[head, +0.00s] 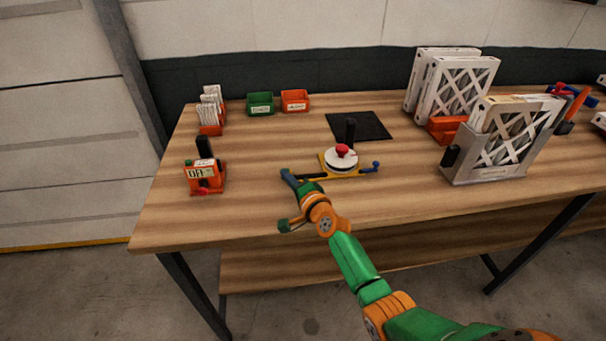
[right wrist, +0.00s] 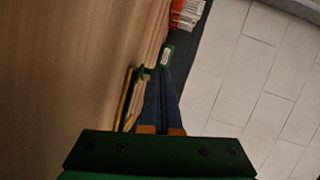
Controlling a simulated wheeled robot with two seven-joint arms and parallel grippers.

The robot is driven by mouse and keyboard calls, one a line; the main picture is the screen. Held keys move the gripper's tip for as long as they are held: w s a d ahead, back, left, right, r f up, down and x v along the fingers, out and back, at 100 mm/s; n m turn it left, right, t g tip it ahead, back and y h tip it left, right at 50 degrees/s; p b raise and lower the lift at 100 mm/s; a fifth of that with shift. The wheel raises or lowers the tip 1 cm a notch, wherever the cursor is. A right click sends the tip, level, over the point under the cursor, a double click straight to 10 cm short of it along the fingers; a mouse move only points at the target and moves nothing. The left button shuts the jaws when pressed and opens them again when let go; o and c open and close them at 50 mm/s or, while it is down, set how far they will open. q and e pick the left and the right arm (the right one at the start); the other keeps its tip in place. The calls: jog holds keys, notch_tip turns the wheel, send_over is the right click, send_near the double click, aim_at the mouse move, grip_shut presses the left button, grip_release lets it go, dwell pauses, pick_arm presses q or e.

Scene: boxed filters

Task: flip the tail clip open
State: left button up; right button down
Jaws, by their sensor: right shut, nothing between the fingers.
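A fixture with a yellow base (head: 326,166), a white disc (head: 341,160) and a red knob (head: 342,149) stands near the middle of the table. A blue-ended lever (head: 375,165) sticks out at its right. My right gripper (head: 287,174) is shut and empty, just left of the fixture and low over the wood. In the right wrist view its blue fingers (right wrist: 160,72) lie together beside a yellow strip (right wrist: 126,100) with a small green piece (right wrist: 143,72) at its end. I cannot tell whether they touch it, or which part is the tail clip. My left gripper is out of view.
An orange device marked OFF (head: 204,178) stands at the table's left. Green (head: 260,104) and orange (head: 295,101) bins and a card rack (head: 209,122) stand behind. A black mat (head: 359,126) lies behind the fixture. Boxed filters (head: 505,135) stand at right. The front wood is clear.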

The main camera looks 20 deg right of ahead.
jog(key=shift+w+a, duration=0.2)
jog(key=shift+a, duration=0.25)
jog(key=shift+w+a, duration=0.45)
jog(key=shift+a, duration=0.1)
dwell(1.2)
